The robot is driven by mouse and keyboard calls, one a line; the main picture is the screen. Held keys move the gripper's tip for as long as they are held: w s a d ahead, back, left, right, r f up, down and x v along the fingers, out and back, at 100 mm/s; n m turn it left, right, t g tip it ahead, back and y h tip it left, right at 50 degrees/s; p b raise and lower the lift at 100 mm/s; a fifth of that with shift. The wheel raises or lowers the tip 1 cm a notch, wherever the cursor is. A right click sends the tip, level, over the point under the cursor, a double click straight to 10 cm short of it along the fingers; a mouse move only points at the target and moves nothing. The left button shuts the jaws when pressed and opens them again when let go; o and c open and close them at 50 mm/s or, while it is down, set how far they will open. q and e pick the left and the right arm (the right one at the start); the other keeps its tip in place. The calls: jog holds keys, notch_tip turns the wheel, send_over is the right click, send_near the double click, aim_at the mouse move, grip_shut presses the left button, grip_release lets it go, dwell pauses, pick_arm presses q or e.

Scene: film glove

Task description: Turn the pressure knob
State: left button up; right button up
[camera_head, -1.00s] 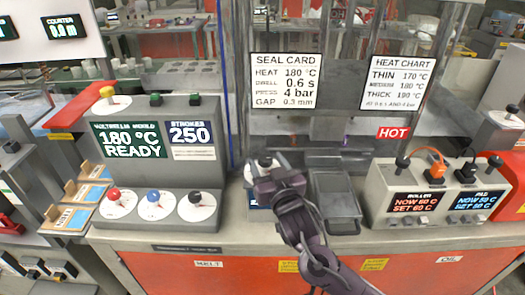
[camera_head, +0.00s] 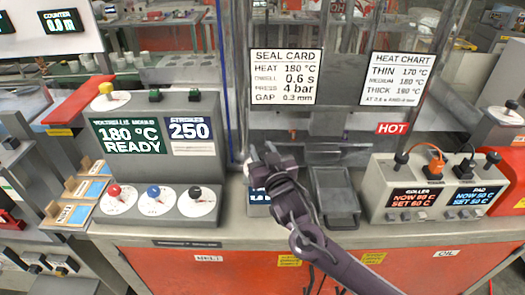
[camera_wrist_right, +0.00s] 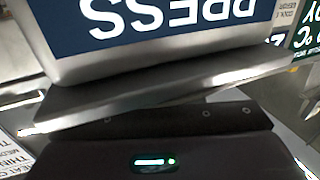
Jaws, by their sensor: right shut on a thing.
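My right gripper (camera_head: 266,160) is at the small pressure unit in the middle of the bench, between the control box and the grey tray. It is shut on the pressure knob, which its fingers and wrist mostly hide. The unit's blue display (camera_head: 257,197) peeks out below the gripper, its digits partly covered. In the right wrist view, the blue PRESS panel (camera_wrist_right: 160,22) shows upside down, close beyond the dark gripper body. The knob itself cannot be made out there. My left gripper is not in view.
Left stands the grey control box (camera_head: 157,160) with red, blue and black knobs. The seal card (camera_head: 285,77) reads 4 bar. A grey lidded tray (camera_head: 336,195) lies close right of my arm. The roller and pad heater box (camera_head: 432,190) stands further right.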

jog(key=shift+a+n+g+y, duration=0.1)
jog(key=shift+n+g+y, duration=0.4)
jog(key=shift+n+y, duration=0.45)
jog(key=o, duration=1)
jog(key=shift+s, duration=0.1)
jog(key=shift+c, duration=0.2)
jog(key=shift+s, duration=0.1)
jog(key=shift+s+d+f, duration=0.15)
jog(key=shift+s+d, duration=0.05)
jog(key=shift+s, duration=0.15)
jog(key=b+v, duration=0.2)
jog(key=v, duration=0.4)
jog(key=shift+d, duration=0.1)
jog(key=shift+s+d, duration=0.15)
jog(key=shift+s, duration=0.2)
